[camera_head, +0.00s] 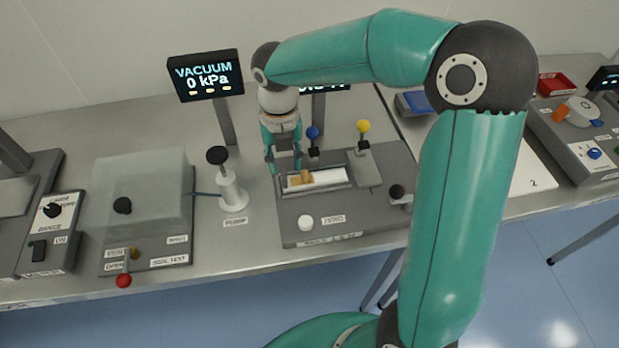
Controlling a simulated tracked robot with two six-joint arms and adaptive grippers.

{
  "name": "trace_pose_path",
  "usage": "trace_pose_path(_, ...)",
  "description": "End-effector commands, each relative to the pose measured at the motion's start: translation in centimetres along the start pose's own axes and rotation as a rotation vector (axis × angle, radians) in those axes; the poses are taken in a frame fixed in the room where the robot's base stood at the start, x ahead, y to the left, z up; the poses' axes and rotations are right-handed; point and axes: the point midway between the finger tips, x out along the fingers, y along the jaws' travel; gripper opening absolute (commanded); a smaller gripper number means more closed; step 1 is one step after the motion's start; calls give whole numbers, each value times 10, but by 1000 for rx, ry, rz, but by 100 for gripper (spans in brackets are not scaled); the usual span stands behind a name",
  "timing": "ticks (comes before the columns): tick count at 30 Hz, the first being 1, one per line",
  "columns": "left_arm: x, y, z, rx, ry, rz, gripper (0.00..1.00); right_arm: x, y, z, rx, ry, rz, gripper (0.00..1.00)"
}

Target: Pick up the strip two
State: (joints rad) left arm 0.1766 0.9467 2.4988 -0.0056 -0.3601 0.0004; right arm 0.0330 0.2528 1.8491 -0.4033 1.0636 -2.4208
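My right gripper (284,166) points down at the left end of the grey gauge fixture. Its two fingers are apart with nothing visible between them. Just right of and below the fingertips, a small tan piece (304,178) lies in the fixture's pale slot (330,176). I cannot tell whether this piece is strip two. A white board (530,180) marked "2" lies to the right, partly hidden behind my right arm. No strip shows clearly on its visible part. My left gripper is not in view.
Blue (313,133) and yellow (363,127) knobs stand behind the slot. A black-topped pump (230,190), a clear-covered box (140,195) and a vacuum display (206,76) are to the left. A red tray (556,84) is at the far right.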

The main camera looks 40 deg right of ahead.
Motion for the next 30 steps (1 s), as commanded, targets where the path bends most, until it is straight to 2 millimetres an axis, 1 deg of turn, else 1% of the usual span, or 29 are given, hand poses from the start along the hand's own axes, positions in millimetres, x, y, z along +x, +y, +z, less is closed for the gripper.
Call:
trace_pose_path(5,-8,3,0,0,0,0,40,24,5,-2,-1,6,-2,40)
trace_pose_path(6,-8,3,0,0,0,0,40,30,4,-2,0,5,-3,40)
trace_pose_path(9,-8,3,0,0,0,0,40,40,4,-1,1,3,-2,40)
trace_pose_path(12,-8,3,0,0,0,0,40,44,4,-1,1,1,0,40)
trace_pose_path(17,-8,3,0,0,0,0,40,44,4,-1,1,0,0,40)
trace_pose_path(18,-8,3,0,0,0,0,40,44,4,-1,1,0,0,36)
trace_pose_path(20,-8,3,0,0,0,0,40,44,4,-1,1,0,0,26)
trace_pose_path(24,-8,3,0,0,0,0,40,44,4,-1,0,0,0,3)
trace_pose_path(25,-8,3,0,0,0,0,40,44,4,-1,0,0,0,0)
trace_pose_path(30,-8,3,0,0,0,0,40,44,5,-1,0,0,0,0)
